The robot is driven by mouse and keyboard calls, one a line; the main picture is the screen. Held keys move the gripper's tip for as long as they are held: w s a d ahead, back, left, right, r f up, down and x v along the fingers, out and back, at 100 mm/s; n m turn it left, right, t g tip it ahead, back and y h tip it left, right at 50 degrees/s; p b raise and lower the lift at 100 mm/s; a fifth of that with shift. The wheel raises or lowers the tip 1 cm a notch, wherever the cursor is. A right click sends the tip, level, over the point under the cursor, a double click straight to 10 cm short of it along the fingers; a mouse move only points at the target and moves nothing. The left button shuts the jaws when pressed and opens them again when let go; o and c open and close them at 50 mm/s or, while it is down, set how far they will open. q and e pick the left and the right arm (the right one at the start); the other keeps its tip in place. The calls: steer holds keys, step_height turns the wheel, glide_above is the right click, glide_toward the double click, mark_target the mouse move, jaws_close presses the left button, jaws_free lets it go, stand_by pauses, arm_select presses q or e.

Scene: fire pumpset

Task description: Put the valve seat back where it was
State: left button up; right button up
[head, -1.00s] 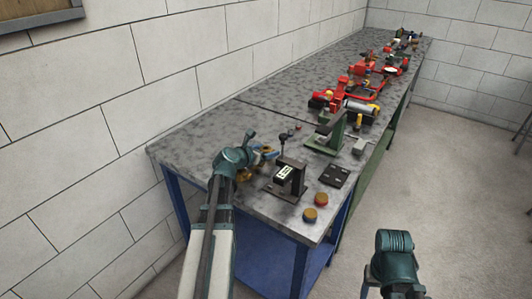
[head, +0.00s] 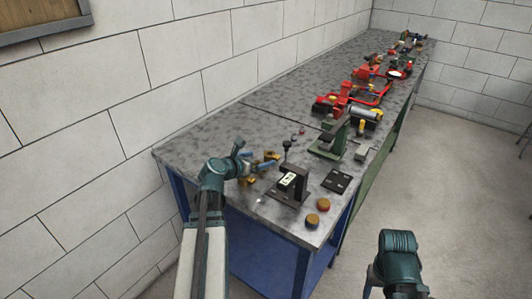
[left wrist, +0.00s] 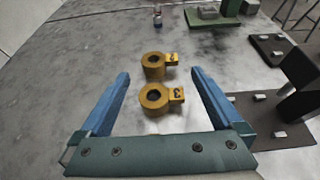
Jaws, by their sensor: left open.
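Two brass-coloured rings with numbered tabs lie on the grey bench; I cannot tell which, if either, is the valve seat. In the left wrist view the nearer ring (left wrist: 154,98) and the farther ring (left wrist: 153,65) lie one behind the other, apart, between the lines of my fingers. In the head view a brass ring (head: 271,155) shows by my left gripper (head: 262,167). My left gripper is open and empty, its blue fingers spread on either side of the rings. My right arm hangs off the bench at the lower right; its jaws are not clear.
A dark bracket with a white label (head: 291,184) stands right of my left gripper. Red pump parts (head: 365,93) lie farther back. The bench's left rear is clear.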

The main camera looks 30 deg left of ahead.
arm_select(q)
steer(key=p+v, duration=0.1)
steer(key=v, duration=0.3)
steer(key=shift+s, duration=0.1)
arm_select(e)
steer(key=shift+r, duration=0.85)
